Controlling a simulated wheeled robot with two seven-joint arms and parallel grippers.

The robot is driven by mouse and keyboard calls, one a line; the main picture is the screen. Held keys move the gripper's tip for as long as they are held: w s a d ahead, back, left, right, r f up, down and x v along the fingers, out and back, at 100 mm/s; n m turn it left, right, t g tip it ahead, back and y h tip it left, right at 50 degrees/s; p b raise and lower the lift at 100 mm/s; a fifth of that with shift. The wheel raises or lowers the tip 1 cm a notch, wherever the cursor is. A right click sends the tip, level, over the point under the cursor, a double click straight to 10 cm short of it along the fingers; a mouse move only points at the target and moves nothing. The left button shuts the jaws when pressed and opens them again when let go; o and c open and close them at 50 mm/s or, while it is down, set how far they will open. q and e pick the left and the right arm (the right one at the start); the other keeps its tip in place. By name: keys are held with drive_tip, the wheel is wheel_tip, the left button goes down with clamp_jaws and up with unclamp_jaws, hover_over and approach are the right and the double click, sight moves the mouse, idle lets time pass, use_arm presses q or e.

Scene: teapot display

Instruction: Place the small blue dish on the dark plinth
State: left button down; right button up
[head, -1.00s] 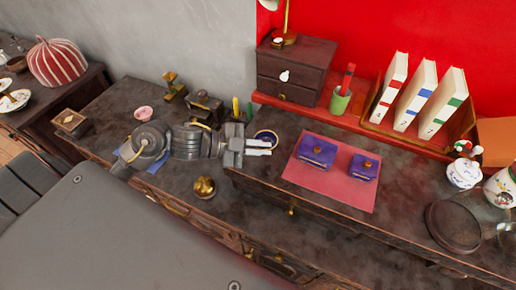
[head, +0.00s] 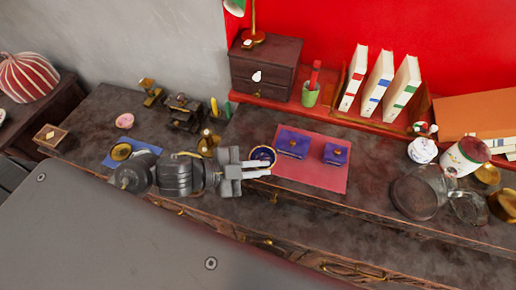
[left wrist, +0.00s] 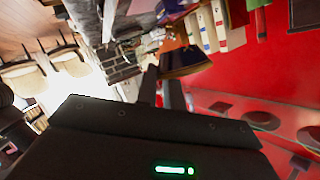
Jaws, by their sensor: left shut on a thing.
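The small blue dish (head: 263,155), round with a pale rim, is at the fingertips of my left gripper (head: 268,169) in the head view. The gripper is shut on it, above the dark table by the left edge of the pink mat. Part of the dish is hidden by the fingers. A dark round disc (head: 416,197) at the right looks like the dark plinth; nothing opaque stands on it. My right gripper is not in view.
Two purple boxes stand on the pink mat (head: 310,178), between the dish and the disc. Clear glass (head: 468,207), a white lidded pot (head: 422,151) and a decorated jar (head: 465,156) crowd the disc. Books (head: 380,80) stand behind. The table front is bare.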

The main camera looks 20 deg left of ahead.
use_arm(q)
drive_tip(key=w+a+r+b, duration=0.1)
drive_tip(key=w+a+r, duration=0.3)
drive_tip(key=w+a, duration=0.6)
drive_tip(key=shift+g, duration=0.3)
